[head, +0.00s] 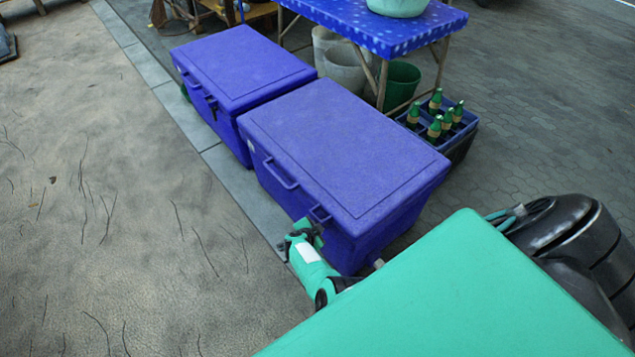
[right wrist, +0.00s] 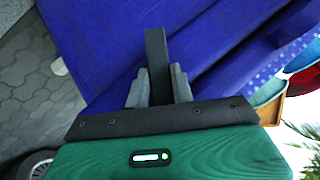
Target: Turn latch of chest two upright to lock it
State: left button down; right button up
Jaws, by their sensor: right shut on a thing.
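The nearer blue chest (head: 345,150) stands with its lid closed. The gripped latch (head: 319,213) is on its front side near the right end; in the head view it is small and partly covered by my right gripper (head: 305,232). In the right wrist view the latch is a dark grey bar (right wrist: 156,55) between the two grey fingers of my right gripper (right wrist: 160,84), which is shut on it. The bar runs up the picture against the blue chest wall (right wrist: 100,40). My left gripper is in neither view.
A second blue chest (head: 240,65), also closed, stands just behind and left. A blue table (head: 375,22) with a bowl, buckets (head: 402,84) and a crate of green bottles (head: 437,128) lie beyond. The ground on the left (head: 90,200) is open.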

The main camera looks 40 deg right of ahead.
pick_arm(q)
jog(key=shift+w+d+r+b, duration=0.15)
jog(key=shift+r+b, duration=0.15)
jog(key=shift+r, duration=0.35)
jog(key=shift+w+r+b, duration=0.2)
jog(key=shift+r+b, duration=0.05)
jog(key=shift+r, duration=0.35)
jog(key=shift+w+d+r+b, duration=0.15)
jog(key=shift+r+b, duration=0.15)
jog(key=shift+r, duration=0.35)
pick_arm(e)
jog(key=shift+w+a+n+g, duration=0.15)
jog(key=shift+n+g, duration=0.55)
jog(key=shift+g, duration=0.55)
jog(key=shift+w+d+n+g, duration=0.1)
jog(key=shift+n+g, duration=0.6)
jog(key=shift+g, duration=0.55)
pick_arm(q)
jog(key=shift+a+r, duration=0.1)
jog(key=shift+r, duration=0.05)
pick_arm(e)
jog(key=o, duration=1)
jog(key=shift+r, duration=0.1)
